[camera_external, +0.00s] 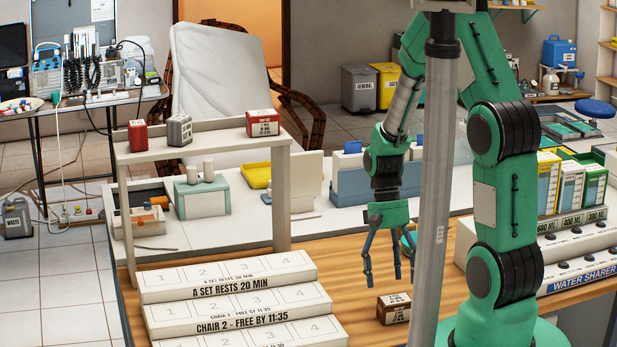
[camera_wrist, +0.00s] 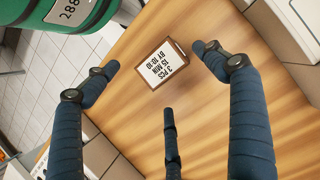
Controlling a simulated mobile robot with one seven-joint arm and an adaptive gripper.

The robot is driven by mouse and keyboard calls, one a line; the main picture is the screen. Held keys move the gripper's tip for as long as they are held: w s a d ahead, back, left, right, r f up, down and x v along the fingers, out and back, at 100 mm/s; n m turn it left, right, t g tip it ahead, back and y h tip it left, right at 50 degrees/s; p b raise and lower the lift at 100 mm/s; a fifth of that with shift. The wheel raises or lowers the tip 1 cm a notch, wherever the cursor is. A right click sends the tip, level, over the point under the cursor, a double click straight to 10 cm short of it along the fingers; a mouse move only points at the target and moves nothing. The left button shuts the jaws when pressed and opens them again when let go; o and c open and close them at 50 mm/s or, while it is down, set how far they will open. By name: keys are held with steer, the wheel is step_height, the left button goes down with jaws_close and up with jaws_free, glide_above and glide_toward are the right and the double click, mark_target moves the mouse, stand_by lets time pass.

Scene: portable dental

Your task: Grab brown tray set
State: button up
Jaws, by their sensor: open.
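A small brown tray set (camera_external: 394,308) with a white printed label lies on the wooden table. In the wrist view the brown tray set (camera_wrist: 164,63) shows its label reading "3 PCS 15 MIN BY 10:10", ahead of the fingertips. My gripper (camera_external: 388,270) hangs above the table, pointing down, a little above and beside the brown box. In the wrist view my gripper (camera_wrist: 160,82) has its blue fingers spread apart, with nothing between them touching.
White stepped racks (camera_external: 235,279) stand at the left front of the table. A shelf (camera_external: 205,136) behind them holds red and grey boxes. A water sharer unit (camera_external: 580,262) with labelled boxes stands at the right. Bare wood surrounds the brown box.

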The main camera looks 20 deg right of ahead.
mark_target(395, 298)
steer(key=shift+b+x, duration=0.9)
steer(key=shift+x, duration=1.7)
steer(key=shift+c, duration=0.6)
steer(key=c, duration=1.4)
steer(key=shift+r, duration=0.15)
steer(key=shift+r, duration=0.2)
step_height(395, 298, up, 3)
steer(key=shift+w+r+p, duration=0.1)
steer(key=shift+p, duration=0.7)
steer(key=s, duration=0.5)
steer(key=s+d+p, duration=0.1)
steer(key=s, duration=0.4)
steer(key=s+d+r+p, duration=0.1)
steer(key=s, duration=0.5)
steer(key=shift+d, duration=0.1)
steer(key=shift+c, duration=0.3)
